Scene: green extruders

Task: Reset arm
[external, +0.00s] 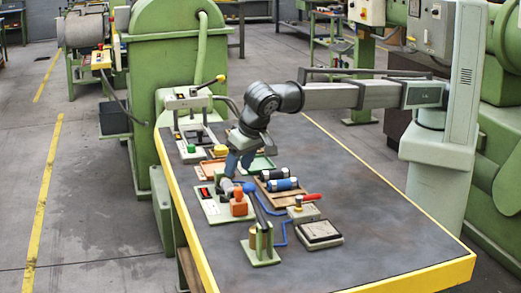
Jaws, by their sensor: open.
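My arm reaches in from the right over the workbench (350,200). My gripper (237,170) points down over the middle of the bench, with its blue-grey fingers open. It hangs close above the grey part of a pale green unit (209,208) with a red display and an orange block (239,205). No held object shows between the fingers. The small size of the picture hides whether the fingertips touch anything.
Right of my gripper are dark and blue rollers (283,184) on a wooden tray, a red-handled device (303,209) and a black-topped box (320,234). A green stand (260,246) is at the front. The bench's right side is clear.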

